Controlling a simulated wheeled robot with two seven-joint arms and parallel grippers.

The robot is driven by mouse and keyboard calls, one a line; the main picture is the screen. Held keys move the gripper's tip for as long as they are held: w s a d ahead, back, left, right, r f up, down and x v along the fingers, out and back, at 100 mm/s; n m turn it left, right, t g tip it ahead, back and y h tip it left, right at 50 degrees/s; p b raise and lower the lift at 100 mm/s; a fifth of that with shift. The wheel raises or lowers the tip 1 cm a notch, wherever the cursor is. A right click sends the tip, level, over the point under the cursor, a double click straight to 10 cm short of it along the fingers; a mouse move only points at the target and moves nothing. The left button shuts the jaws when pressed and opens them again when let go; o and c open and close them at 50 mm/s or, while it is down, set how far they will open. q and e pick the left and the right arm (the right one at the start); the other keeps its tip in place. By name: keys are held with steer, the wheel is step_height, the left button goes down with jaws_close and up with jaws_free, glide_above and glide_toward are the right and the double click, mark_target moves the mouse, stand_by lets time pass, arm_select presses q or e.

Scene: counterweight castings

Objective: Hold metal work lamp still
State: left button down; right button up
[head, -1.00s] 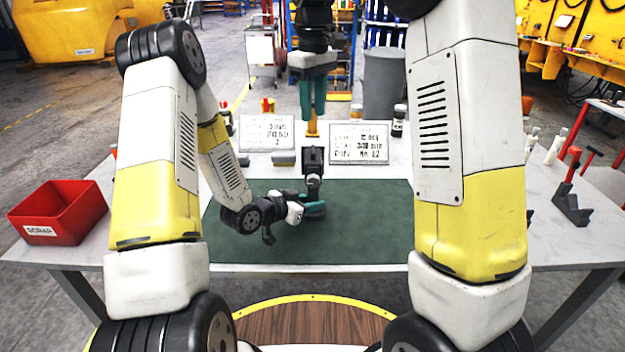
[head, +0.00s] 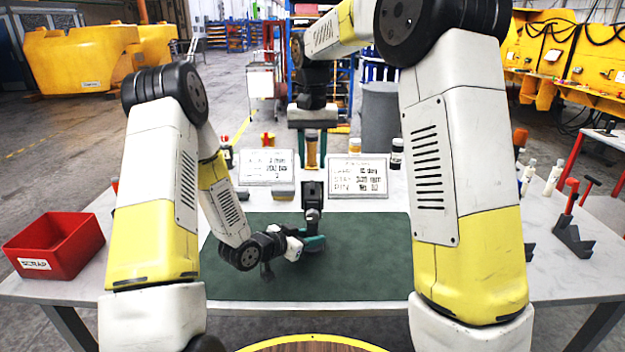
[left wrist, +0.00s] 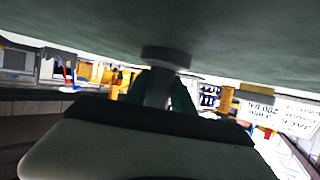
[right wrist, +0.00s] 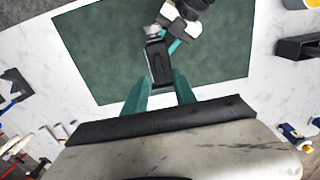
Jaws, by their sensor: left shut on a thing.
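The work lamp stands on the green mat (head: 350,270), its dark head (head: 312,190) up on a short metal stem (head: 312,215). My left gripper (head: 315,243) comes in low from the left and is shut on the stem. The left wrist view shows the stem (left wrist: 158,90) between the teal fingers, beside a round grey part (left wrist: 165,57). The lamp's foot is mostly hidden in the head view. My right gripper (head: 312,152) hangs above and behind the lamp, fingers apart and empty. In the right wrist view the lamp head (right wrist: 160,65) shows beyond its fingertips.
A red SCRAP bin (head: 55,243) is at the left table edge. A dark bracket (head: 573,240) is at the right. The mat's right half is clear.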

mark_target(312, 184)
step_height(312, 184, down, 6)
steer(key=shift+f, duration=0.1)
steer(key=shift+c, duration=0.4)
jaws_close()
